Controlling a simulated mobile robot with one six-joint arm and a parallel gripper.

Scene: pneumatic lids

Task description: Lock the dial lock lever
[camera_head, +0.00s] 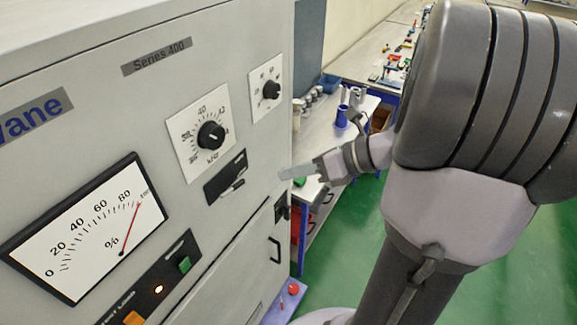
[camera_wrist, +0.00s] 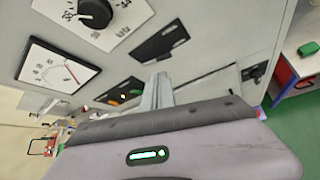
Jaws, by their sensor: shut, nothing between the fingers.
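The lever that looks like the dial lock lever (camera_head: 232,187) is a small dark bar on a black plate (camera_head: 212,190), below the kHz dial (camera_head: 211,135) on the grey cabinet front. Its exact position is too small to read. The plate also shows in the wrist view (camera_wrist: 158,44), above my fingertips, with the dial (camera_wrist: 96,12) to its upper left. My gripper (camera_head: 284,173) is shut and empty, its pale fingers pointing left toward the cabinet, right of the plate in the head view. It appears apart from the lever. Its fingers also show in the wrist view (camera_wrist: 158,80).
A black latch (camera_head: 283,210) and a door handle (camera_head: 274,249) are on the cabinet's lower right. A meter (camera_head: 85,225) and a button strip (camera_head: 160,287) are lower left. A workbench (camera_head: 325,125) with blue cups stands behind. Green floor is open at right.

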